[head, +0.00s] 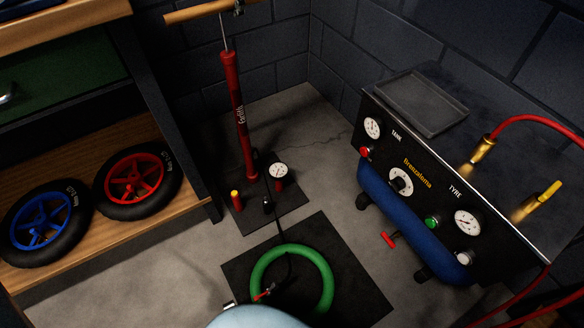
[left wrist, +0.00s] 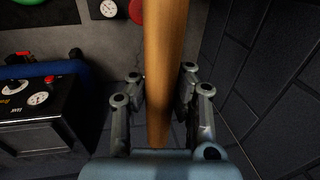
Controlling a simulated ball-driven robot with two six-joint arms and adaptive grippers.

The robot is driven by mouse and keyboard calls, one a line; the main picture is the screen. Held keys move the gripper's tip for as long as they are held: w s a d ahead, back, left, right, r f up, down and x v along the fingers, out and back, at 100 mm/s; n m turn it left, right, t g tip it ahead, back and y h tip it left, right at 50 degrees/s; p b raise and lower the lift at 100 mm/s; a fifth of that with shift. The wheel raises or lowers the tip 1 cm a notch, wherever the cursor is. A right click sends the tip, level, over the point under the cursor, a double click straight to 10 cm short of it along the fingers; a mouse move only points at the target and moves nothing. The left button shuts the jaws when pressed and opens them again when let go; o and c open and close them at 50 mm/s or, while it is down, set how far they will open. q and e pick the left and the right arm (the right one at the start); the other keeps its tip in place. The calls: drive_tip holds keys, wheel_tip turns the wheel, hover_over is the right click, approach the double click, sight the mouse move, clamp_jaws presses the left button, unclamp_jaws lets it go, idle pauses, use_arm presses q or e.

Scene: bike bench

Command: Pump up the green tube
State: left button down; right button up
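The green tube (head: 256,272) lies on a dark mat (head: 355,275) on the floor. A thin black hose (head: 289,262) runs to it from the pump, and its red-tipped end (head: 263,294) lies at the tube's left front; I cannot tell how firmly it is attached. The red floor pump (head: 238,115) stands upright, its rod (head: 224,35) showing and its wooden handle (head: 195,13) raised. My left gripper (head: 239,6) is at the handle's right part. In the left wrist view its fingers (left wrist: 162,80) close on both sides of the handle (left wrist: 165,35). My right gripper is out of view.
A compressor (head: 400,200) with a blue tank stands at the right, with red hoses (head: 535,118) and a grey tray (head: 422,102) on top. A wooden shelf (head: 110,245) holds a blue wheel (head: 42,224) and a red wheel (head: 137,181) at the left. Block walls close the back.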

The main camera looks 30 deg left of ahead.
use_arm(q)
drive_tip(key=shift+s+d+f+b, duration=0.15)
drive_tip(key=shift+f+b, duration=0.35)
drive_tip(key=shift+f, duration=0.4)
drive_tip(key=shift+s+d+f+b, duration=0.1)
drive_tip(key=shift+d+f+b, duration=0.1)
drive_tip(key=shift+f+b, duration=0.55)
drive_tip(key=shift+s+d+f+b, duration=0.15)
drive_tip(key=shift+f+b, duration=0.1)
drive_tip(key=shift+f, duration=0.85)
drive_tip(key=c, duration=1.6)
unclamp_jaws()
drive_tip(key=shift+w+d+r, duration=0.1)
drive_tip(key=shift+r, duration=0.1)
drive_tip(key=o, duration=0.3)
drive_tip(key=shift+w+r, duration=0.15)
drive_tip(key=shift+r, duration=0.1)
drive_tip(key=shift+o, duration=0.2)
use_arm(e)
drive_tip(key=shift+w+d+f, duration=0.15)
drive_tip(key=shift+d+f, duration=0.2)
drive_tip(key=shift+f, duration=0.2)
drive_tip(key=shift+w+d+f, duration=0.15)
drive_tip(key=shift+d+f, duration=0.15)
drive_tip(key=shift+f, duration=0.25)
use_arm(q)
drive_tip(key=v, duration=1.2)
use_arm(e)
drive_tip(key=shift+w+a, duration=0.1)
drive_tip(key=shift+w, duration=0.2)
